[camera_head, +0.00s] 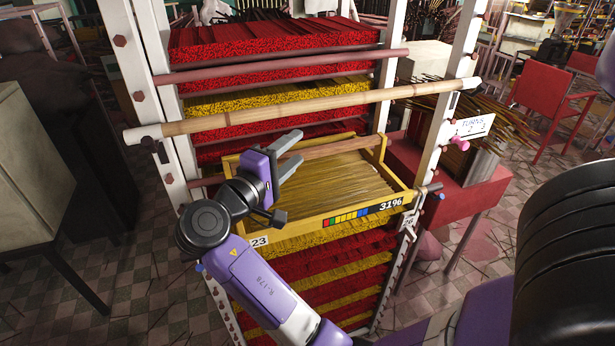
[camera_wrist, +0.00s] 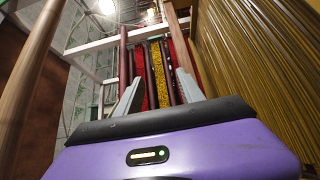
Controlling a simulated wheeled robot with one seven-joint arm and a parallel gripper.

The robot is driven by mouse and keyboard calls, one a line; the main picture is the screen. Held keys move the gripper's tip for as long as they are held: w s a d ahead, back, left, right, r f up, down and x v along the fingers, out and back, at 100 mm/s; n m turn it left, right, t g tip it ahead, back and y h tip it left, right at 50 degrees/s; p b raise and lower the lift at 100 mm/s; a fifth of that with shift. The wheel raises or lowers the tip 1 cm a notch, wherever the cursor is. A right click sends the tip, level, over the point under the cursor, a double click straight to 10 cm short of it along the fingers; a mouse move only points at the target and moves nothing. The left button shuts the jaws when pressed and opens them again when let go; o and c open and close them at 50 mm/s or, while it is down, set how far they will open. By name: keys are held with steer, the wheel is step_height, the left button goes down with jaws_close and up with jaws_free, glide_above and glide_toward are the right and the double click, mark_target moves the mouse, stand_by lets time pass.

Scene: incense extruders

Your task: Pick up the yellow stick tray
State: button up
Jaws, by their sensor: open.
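The yellow stick tray (camera_head: 350,214) rests in the white rack, with thin yellow-brown sticks lying in it. Its front edge carries a coloured bar and a "31%" label. A wooden bar (camera_head: 332,146) spans the tray near its back. My gripper (camera_head: 290,154) is open and empty, over the left part of the tray, with its fingers pointing toward the back bar. In the wrist view, the two grey fingers (camera_wrist: 158,92) stand apart with nothing between them. The tray's sticks (camera_wrist: 245,75) fill the right side there. I cannot tell whether the fingers touch the tray.
A long wooden pole (camera_head: 300,110) crosses the rack's front above my gripper. Red and yellow stick layers (camera_head: 330,275) fill the rack above and below. A red table (camera_head: 445,185) stands right of the rack. A cabinet (camera_head: 30,170) stands at the left.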

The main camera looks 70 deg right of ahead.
mark_target(310, 157)
step_height(310, 157, down, 5)
steer(key=shift+f, duration=0.1)
steer(key=shift+s+d+r, duration=0.15)
steer(key=shift+d+r, duration=0.1)
steer(key=shift+d, duration=0.45)
steer(key=shift+p+x, duration=0.6)
steer(key=shift+x, duration=2.45)
jaws_close()
